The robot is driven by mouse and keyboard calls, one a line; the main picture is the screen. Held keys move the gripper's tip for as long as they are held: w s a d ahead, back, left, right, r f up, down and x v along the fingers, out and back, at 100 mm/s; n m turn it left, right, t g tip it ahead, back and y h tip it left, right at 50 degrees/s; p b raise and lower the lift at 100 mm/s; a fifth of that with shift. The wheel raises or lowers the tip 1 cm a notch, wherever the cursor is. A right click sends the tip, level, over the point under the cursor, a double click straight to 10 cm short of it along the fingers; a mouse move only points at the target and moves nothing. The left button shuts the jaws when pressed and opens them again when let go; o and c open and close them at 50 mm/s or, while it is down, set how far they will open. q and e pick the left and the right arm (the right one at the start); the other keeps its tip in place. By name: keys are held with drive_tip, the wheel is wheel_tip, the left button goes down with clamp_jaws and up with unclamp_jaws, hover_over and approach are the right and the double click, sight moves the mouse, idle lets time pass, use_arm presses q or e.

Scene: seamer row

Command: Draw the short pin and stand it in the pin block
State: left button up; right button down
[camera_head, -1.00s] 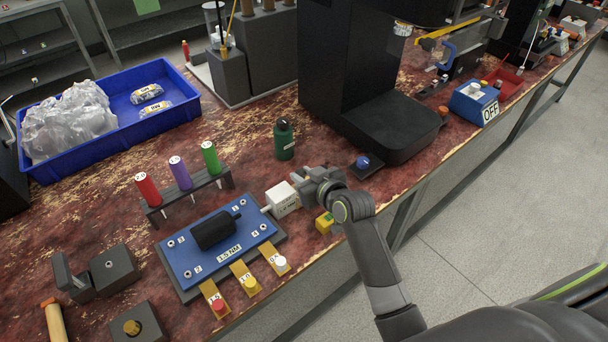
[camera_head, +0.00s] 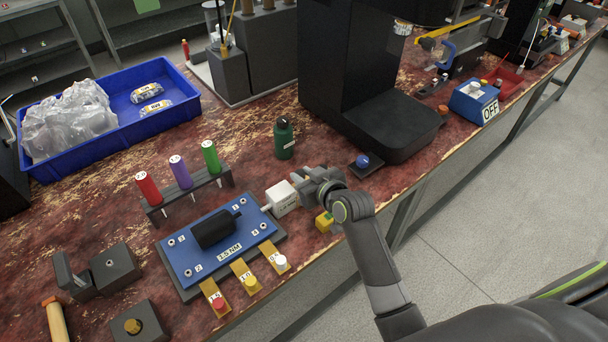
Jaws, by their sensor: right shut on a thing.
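My right gripper (camera_head: 303,187) is at the near edge of the bench, shut on a small white block (camera_head: 283,199) with dark lettering. A short pale peg (camera_head: 266,207) sticks out of the block's left side, close to the right edge of a blue plate. The fingertips are partly hidden. No thing is plainly marked as the pin block. Candidates at lower left are a dark block with a round metal spot (camera_head: 113,266) and a dark block with a brass knob (camera_head: 139,324). I cannot tell which it is. My left gripper is not in view.
Red, purple and green handles stand in a rack (camera_head: 207,181). A green bottle (camera_head: 284,141) and a dark machine (camera_head: 390,125) stand behind the gripper.

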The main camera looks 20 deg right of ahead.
drive_tip(key=shift+f+b, duration=0.9)
drive_tip(key=shift+f, duration=0.6)
drive_tip(key=shift+r, duration=0.1)
drive_tip(key=shift+r+p, duration=1.2)
drive_tip(key=shift+p, duration=0.15)
drive_tip(key=shift+p, duration=0.55)
idle(0.6)
drive_tip(key=shift+f+b, duration=0.8)
drive_tip(key=shift+f, duration=0.45)
